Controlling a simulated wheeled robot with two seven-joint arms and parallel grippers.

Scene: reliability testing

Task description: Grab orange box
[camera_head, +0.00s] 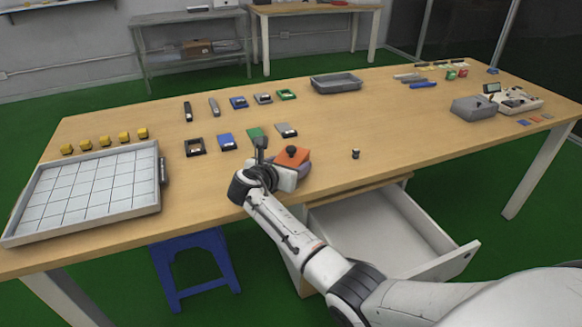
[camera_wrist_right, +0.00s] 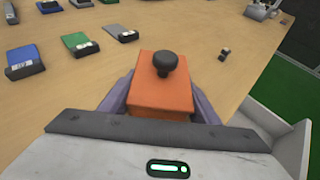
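The orange box (camera_head: 291,156) has a black round knob on top and is near the front edge of the wooden table. In the right wrist view the orange box (camera_wrist_right: 160,92) is in the middle, right in front of the gripper. My right gripper (camera_head: 303,167) is at the box, with one purple-grey finger on each side of it. In the wrist view the right gripper's fingers (camera_wrist_right: 163,97) lie close against the box sides; whether they press on it is not clear. The box's underside is hidden. My left gripper is in no view.
A white gridded tray (camera_head: 157,203) stands at the left. Several small coloured cases lie behind the gripper, including a green one (camera_head: 256,134). A small black item (camera_head: 355,154) stands to the right. An open drawer (camera_head: 462,262) juts out below the table's front edge.

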